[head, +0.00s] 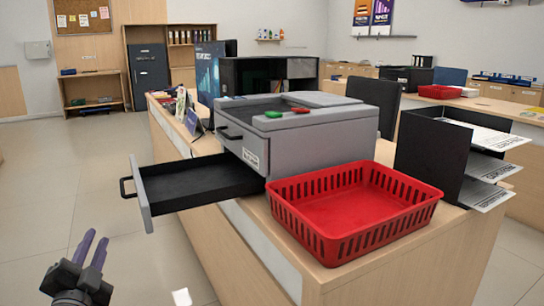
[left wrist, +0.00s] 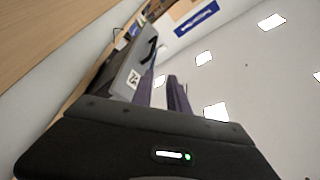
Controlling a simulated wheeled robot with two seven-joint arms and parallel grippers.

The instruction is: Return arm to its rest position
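My left gripper (head: 99,236) is at the lower left of the head view, over the floor in front of the counter. Its two purple fingers point up and stand apart with nothing between them. The left wrist view shows the same fingers (left wrist: 163,84) with a gap between them. The gripper is apart from the grey cabinet (head: 300,140) and below its pulled-out lower drawer (head: 190,184). My right gripper is in neither view.
The wooden counter (head: 420,265) bears the cabinet, an empty red basket (head: 350,215) and a black paper tray (head: 435,150). The open drawer sticks out past the counter's left edge. A green and a red object lie on the cabinet. Floor at left is clear.

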